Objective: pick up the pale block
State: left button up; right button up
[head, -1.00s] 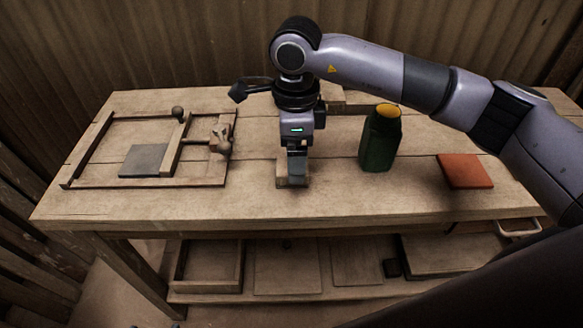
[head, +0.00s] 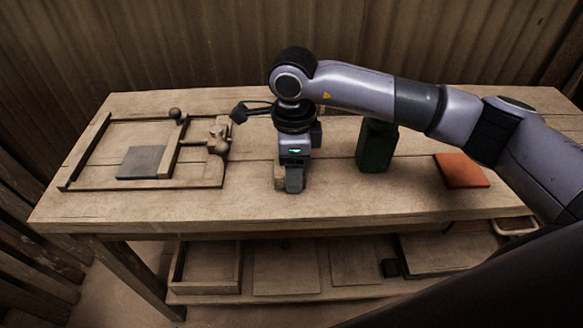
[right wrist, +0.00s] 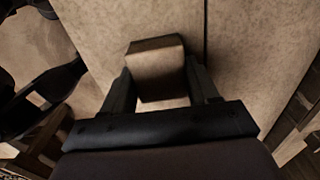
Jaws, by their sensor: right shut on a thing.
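The pale block (right wrist: 157,70) sits between the two fingers of my right gripper (right wrist: 163,88) in the right wrist view. The gripper is shut on it. In the head view my right gripper (head: 294,180) points down at the middle of the wooden table. It hides most of the block there, and only a strip of the block (head: 279,178) shows at its left side. I cannot tell whether the block still touches the table top. My left gripper is not in view.
A wooden press frame (head: 83,150) with a grey tile (head: 141,162) lies at the left of the table (head: 330,200). The table front is clear.

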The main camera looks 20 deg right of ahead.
notch_tip(320, 180, up, 20)
dwell(0.4)
jog(key=shift+o, duration=0.6)
jog(key=shift+d+p, duration=0.1)
jog(key=shift+p, duration=0.25)
